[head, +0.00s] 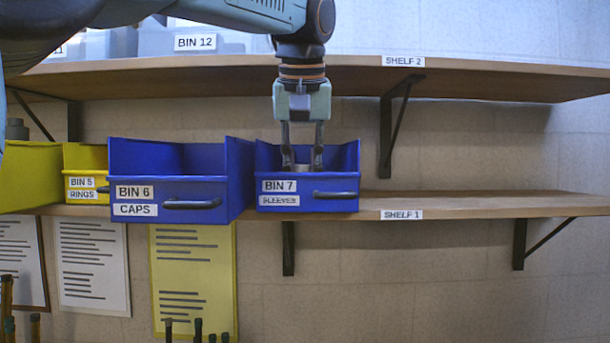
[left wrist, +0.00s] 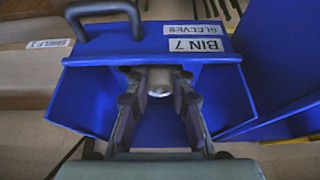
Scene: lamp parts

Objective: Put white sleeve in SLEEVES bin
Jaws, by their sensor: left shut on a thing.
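The blue SLEEVES bin, labelled BIN 7 (head: 337,178), stands on the lower shelf, and it also fills much of the left wrist view (left wrist: 110,48). My left gripper (head: 302,163) points straight down with its fingertips inside the bin's opening. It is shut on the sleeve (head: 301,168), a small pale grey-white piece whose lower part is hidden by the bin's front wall. In the left wrist view the sleeve (left wrist: 159,82) shows between the fingertips (left wrist: 160,92), close to the bin's front wall. My right gripper is not in view.
The blue CAPS bin, BIN 6 (head: 165,188), stands just left, jutting farther forward. The yellow RINGS bin (head: 86,160) is beyond it. The upper shelf (head: 450,78) runs close behind my gripper's wrist. The lower shelf (head: 470,203) is bare to the right.

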